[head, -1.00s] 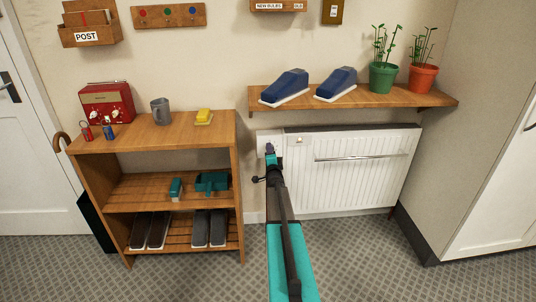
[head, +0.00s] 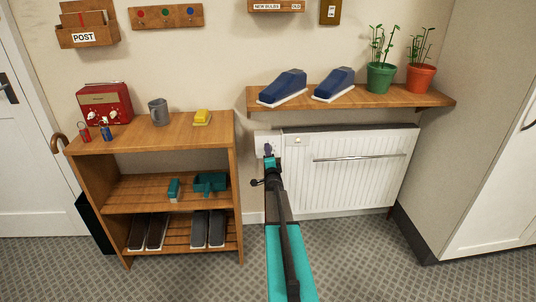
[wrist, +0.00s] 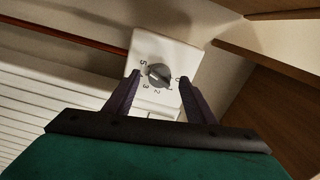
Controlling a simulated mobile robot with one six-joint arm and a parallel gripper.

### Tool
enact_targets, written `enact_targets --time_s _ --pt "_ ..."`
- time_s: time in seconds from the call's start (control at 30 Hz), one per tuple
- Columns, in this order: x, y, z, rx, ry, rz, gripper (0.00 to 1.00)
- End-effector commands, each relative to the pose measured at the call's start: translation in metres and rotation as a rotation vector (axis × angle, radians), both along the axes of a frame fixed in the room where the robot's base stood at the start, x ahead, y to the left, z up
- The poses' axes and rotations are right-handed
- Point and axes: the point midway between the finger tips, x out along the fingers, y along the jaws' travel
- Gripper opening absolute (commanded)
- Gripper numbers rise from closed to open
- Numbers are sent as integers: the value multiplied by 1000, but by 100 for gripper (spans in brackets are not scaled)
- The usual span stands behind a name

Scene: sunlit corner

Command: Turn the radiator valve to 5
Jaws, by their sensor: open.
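My gripper (wrist: 157,90) is open, with one dark purple finger on each side of the knob in the picture; contact is not clear. In the head view my gripper (head: 268,151) is in front of the white plate (head: 262,137) at the left end of the white radiator (head: 350,180), and hides the knob.
A wooden shelf (head: 350,101) with blue shoe-like objects (head: 283,87) and potted plants (head: 381,78) juts out above the radiator. A wooden rack (head: 235,190) stands close on the left. Open carpet (head: 345,255) lies in front.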

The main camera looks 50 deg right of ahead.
Motion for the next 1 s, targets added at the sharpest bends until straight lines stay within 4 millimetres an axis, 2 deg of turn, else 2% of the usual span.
enact_targets --time_s 1.0 --pt "-75 64 1 0 -1 1 50"
